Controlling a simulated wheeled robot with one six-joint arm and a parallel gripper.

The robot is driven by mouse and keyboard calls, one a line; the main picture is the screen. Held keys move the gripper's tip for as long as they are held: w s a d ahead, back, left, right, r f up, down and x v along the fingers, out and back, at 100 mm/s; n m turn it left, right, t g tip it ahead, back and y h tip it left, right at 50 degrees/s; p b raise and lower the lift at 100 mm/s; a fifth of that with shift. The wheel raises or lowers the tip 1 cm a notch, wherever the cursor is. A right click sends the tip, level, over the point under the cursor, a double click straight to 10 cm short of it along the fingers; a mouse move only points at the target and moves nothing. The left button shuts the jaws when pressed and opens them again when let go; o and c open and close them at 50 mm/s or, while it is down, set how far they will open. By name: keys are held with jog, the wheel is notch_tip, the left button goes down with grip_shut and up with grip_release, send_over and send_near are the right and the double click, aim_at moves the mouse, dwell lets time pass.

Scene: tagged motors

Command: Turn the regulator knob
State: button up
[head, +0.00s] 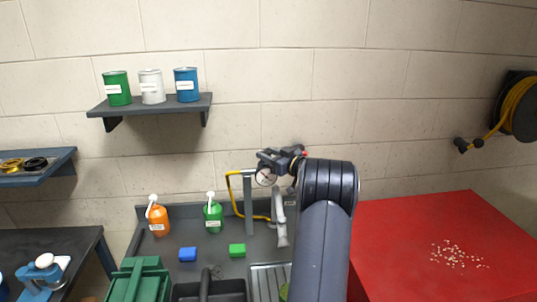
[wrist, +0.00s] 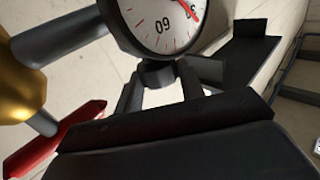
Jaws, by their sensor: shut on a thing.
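The regulator (head: 280,158) is mounted at the wall above the dark bench, with a round white-faced gauge on its front. In the wrist view the gauge (wrist: 160,20) is close, with a red needle and part of its scale visible. Below the gauge, the dark regulator knob (wrist: 159,73) sits between the fingers of my gripper (wrist: 160,90), which is shut on it. Most of the knob is hidden by the fingers and the gauge. In the head view my arm's dark wrist covers the regulator's right side.
A brass cylinder (wrist: 20,75) and a red handle (wrist: 55,140) are close on the left in the wrist view. A yellow hose (head: 232,190) hangs left of the regulator. Bottles, sponges and a sink stand below. A red table (head: 445,215) is at right.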

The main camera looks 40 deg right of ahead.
dwell(0.3)
jog(key=o, duration=1)
jog(key=shift+h, duration=0.3)
jog(key=shift+a+f+m+h+b, duration=0.1)
jog(key=shift+m+h+b, duration=0.5)
jog(key=shift+m+h, duration=0.15)
jog(key=m+h+b, duration=0.1)
jog(key=h+b, duration=0.1)
jog(key=b, duration=0.1)
jog(key=shift+a+f, duration=0.15)
jog(key=shift+f, duration=0.05)
jog(key=m+h+b, duration=0.1)
jog(key=h+b, duration=0.1)
jog(key=b, duration=0.1)
jog(key=shift+w, duration=0.1)
jog(key=m+h+b, duration=0.1)
jog(key=h+b, duration=0.1)
jog(key=b, duration=0.2)
jog(key=m+g+h+b, duration=0.1)
jog(key=h+b, duration=0.1)
jog(key=b, duration=0.2)
jog(key=m+g+h+b, duration=0.1)
jog(key=m+h+b, duration=0.1)
jog(key=b, duration=0.2)
jog(key=shift+w+a, duration=0.1)
jog(key=shift+a, duration=0.25)
